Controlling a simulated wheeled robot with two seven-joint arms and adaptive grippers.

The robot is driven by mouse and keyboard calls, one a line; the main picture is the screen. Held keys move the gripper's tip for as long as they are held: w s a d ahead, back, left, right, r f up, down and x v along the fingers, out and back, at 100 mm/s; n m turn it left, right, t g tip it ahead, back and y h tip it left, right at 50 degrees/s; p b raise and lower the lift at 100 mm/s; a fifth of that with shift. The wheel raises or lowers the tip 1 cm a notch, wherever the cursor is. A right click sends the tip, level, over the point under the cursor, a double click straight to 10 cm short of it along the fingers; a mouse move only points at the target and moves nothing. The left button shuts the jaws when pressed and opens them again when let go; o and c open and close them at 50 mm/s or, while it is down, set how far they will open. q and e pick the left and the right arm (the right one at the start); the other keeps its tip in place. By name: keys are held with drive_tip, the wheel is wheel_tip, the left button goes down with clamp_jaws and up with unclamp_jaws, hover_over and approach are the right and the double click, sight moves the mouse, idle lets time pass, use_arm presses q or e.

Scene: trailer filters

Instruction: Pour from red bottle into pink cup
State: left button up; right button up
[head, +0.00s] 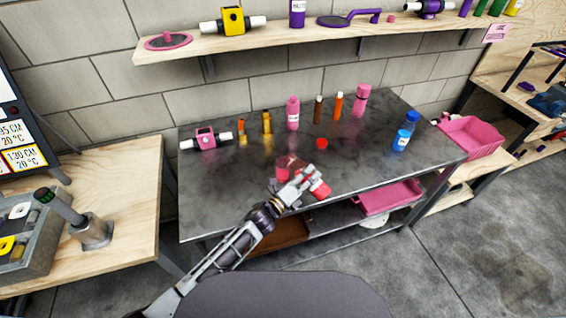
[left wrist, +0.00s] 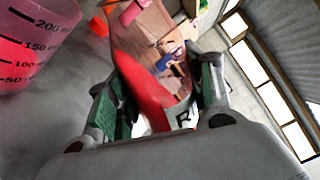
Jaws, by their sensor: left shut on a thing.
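My left gripper (head: 304,184) is shut on the red bottle (head: 320,188) above the front of the dark table. The bottle looks tilted. In the left wrist view the red bottle (left wrist: 142,88) lies between the green-padded fingers (left wrist: 165,95). The pink cup (head: 283,172) stands on the table just left of the gripper, partly hidden by it. In the left wrist view the cup (left wrist: 32,45) shows its volume marks at the left, apart from the bottle's visible part. I cannot tell whether liquid is flowing. My right gripper is out of view.
A red round piece (head: 321,143) lies on the table behind the gripper. Pink (head: 293,115), brown (head: 318,109) and orange (head: 338,107) bottles stand at the back. Blue bottles (head: 401,140) stand at the right. The table's right front is clear.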

use_arm(q)
drive_tip(key=shift+d+r+n+p, duration=0.1)
drive_tip(key=shift+r+n+p, duration=0.3)
drive_tip(key=shift+p, duration=0.05)
idle(0.7)
drive_tip(key=shift+r+n, duration=0.2)
drive_tip(key=shift+n, duration=0.1)
idle(0.5)
drive_tip(key=shift+w+a+r+n+p, duration=0.15)
drive_tip(key=shift+a+r+n+p, duration=0.2)
drive_tip(key=shift+p, duration=0.3)
idle(0.5)
drive_tip(key=shift+w+r+n+p, duration=0.1)
drive_tip(key=shift+r+n+p, duration=0.4)
drive_tip(key=shift+n+p, duration=0.15)
idle(0.9)
drive_tip(key=shift+d+f+m+b, duration=0.1)
drive_tip(key=shift+f+m+b, duration=0.4)
drive_tip(key=shift+f+b, duration=0.25)
drive_tip(key=shift+s+d+f+m+b, duration=0.3)
drive_tip(key=shift+f+m+b, duration=0.25)
drive_tip(key=shift+m+b, duration=0.25)
drive_tip(key=shift+w+a+f+m+b, duration=0.1)
drive_tip(key=shift+a+f+m+b, duration=0.05)
drive_tip(key=shift+f+m+b, duration=0.6)
drive_tip(key=shift+r, duration=0.25)
